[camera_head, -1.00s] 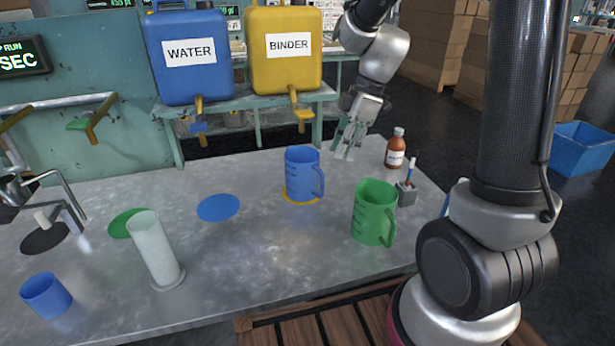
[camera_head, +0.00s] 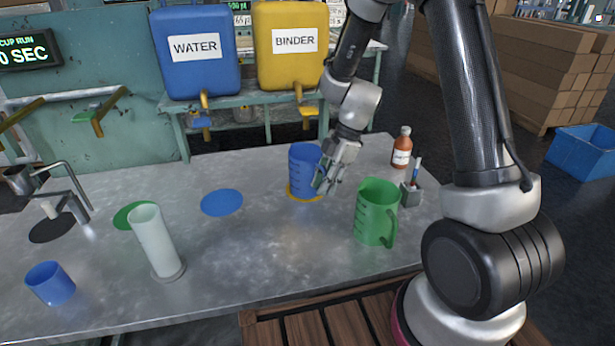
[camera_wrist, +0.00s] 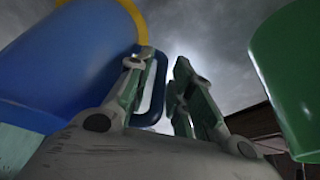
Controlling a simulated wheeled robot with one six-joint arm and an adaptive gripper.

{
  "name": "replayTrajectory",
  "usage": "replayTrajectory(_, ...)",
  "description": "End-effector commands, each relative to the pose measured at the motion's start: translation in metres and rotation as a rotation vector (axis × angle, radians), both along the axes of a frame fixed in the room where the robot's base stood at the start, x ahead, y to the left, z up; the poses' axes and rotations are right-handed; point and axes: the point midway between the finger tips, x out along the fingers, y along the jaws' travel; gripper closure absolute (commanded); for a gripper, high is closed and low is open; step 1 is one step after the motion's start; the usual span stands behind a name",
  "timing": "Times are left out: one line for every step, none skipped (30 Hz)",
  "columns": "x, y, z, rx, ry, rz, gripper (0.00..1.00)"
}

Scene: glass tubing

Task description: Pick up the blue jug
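The blue jug (camera_head: 303,168) stands upright on a yellow disc (camera_head: 293,194) on the grey table. My gripper (camera_head: 325,184) is at its right side, pointing down, and covers the handle side in the head view. In the wrist view, the jug's body (camera_wrist: 65,60) fills the left, and its handle (camera_wrist: 158,88) shows between the two fingers of my gripper (camera_wrist: 163,60). The fingers stand apart, with a gap beside the handle. I cannot tell whether the left finger touches the handle.
A green jug (camera_head: 374,212) stands close on the right of my gripper, also in the wrist view (camera_wrist: 290,70). A brown bottle (camera_head: 402,148) and a pen holder (camera_head: 411,196) are behind it. A white cylinder (camera_head: 156,243) and blue cup (camera_head: 50,284) stand left. The table's middle front is clear.

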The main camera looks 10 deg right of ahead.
Motion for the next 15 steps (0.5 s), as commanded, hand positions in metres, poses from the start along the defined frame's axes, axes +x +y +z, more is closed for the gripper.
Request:
replayTrajectory(0.0001,0.0000,0.0003,0.000,0.000,0.000,0.78)
replayTrajectory(0.0001,0.0000,0.0003,0.000,0.000,0.000,0.78)
replayTrajectory(0.0001,0.0000,0.0004,0.000,0.000,0.000,0.78)
replayTrajectory(0.0001,-0.0002,0.0005,0.000,0.000,0.000,0.82)
replayTrajectory(0.0001,-0.0001,0.0005,0.000,0.000,0.000,0.87)
replayTrajectory(0.0001,-0.0001,0.0006,0.000,0.000,0.000,0.94)
replayTrajectory(0.0001,-0.0001,0.0006,0.000,0.000,0.000,1.00)
replayTrajectory(0.0001,-0.0001,0.0006,0.000,0.000,0.000,1.00)
replayTrajectory(0.0001,-0.0002,0.0007,0.000,0.000,0.000,1.00)
replayTrajectory(0.0001,-0.0002,0.0007,0.000,-0.001,0.000,1.00)
replayTrajectory(0.0001,-0.0002,0.0007,0.000,-0.001,0.000,1.00)
replayTrajectory(0.0002,-0.0002,0.0009,0.000,-0.001,0.000,1.00)
replayTrajectory(0.0002,-0.0002,0.0009,0.000,-0.001,0.000,1.00)
replayTrajectory(0.0002,-0.0002,0.0009,0.000,-0.001,0.000,1.00)
replayTrajectory(0.0003,-0.0002,0.0009,0.000,-0.001,0.000,1.00)
